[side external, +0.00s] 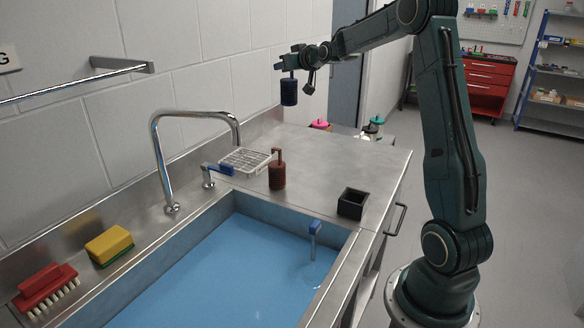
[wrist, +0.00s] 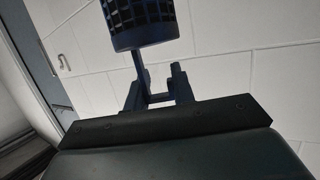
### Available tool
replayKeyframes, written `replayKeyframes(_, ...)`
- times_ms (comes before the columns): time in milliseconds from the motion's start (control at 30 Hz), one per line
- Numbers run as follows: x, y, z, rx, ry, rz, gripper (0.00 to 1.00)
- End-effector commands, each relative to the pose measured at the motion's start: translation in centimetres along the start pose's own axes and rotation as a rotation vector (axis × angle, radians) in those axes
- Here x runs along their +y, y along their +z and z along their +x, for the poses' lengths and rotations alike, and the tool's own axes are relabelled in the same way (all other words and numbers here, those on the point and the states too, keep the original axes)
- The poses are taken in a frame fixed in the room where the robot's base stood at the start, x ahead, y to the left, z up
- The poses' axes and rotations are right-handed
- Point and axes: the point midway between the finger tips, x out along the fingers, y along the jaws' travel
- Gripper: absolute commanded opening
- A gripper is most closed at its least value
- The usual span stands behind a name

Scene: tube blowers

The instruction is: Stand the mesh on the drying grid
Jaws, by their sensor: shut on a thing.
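The mesh, a dark blue cylinder (side external: 289,92), hangs upright below my gripper (side external: 286,64), high above the far end of the counter. In the wrist view the mesh (wrist: 142,22) shows its slotted wall and solid rim at the top of the picture, partly cut off. My gripper (wrist: 158,86) is shut on the mesh's thin stem; the exact contact is hard to see. The drying grid (side external: 245,161), a pale wire rack, lies on the counter near the wall, lower and to the left of the mesh, well apart from it. Nothing is seen standing on it.
A dark red pump bottle (side external: 277,172) stands just right of the grid. A tall faucet (side external: 160,150) and blue-handled tap (side external: 221,170) rise left of it. A black open box (side external: 352,203) stands near the water-filled sink (side external: 230,270). The far counter is clear.

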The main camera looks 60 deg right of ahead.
Motion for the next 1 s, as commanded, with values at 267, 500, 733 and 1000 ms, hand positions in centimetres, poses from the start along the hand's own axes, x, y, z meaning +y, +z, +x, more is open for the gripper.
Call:
replayKeyframes(267, -7.1, -2.0, 3.9, 0.001, -0.231, -0.071, 0.0)
replayKeyframes(500, -10.9, -2.7, 5.2, 0.0, -0.358, -0.109, 0.0)
replayKeyframes(733, -11.9, -2.9, 5.4, 0.0, -0.391, -0.12, 0.0)
replayKeyframes(1000, -11.9, -1.8, 5.8, -0.003, -0.391, -0.118, 0.0)
